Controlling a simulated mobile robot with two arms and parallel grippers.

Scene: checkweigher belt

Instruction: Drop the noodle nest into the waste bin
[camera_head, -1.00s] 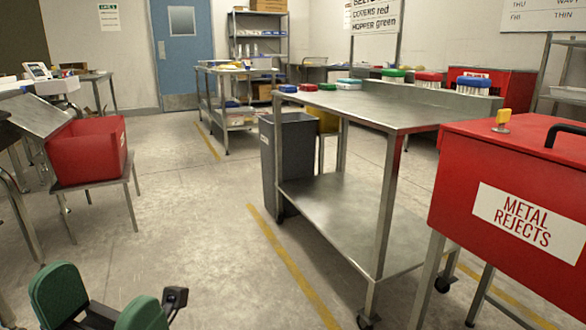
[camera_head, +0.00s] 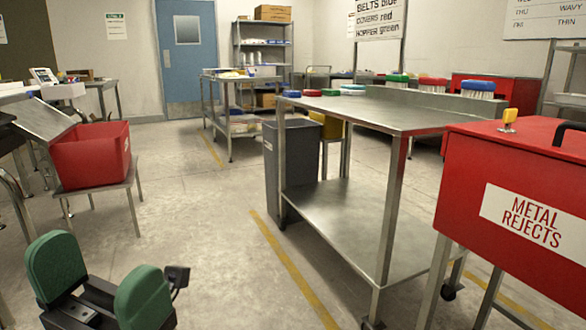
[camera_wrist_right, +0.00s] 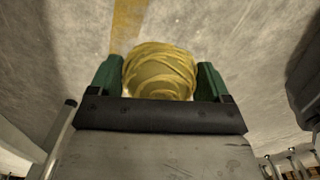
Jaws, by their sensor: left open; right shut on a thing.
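The noodle nest (camera_wrist_right: 158,72) is a yellow, coiled bundle in the right wrist view. My right gripper (camera_wrist_right: 160,80) is shut on it, with a green finger on each side, above the concrete floor. The right gripper does not show in the head view. My left gripper (camera_head: 100,285) is open and empty at the bottom left of the head view. A tall dark grey bin (camera_head: 296,160), which looks like the waste bin, stands on the floor at the left end of the steel table. Its inside is hidden.
The steel table (camera_head: 375,112) has a low shelf and carries several coloured brushes. The red metal rejects box (camera_head: 470,170) stands at the right. A red crate (camera_head: 88,160) sits on a stand at the left. The floor (camera_head: 190,215) between is clear.

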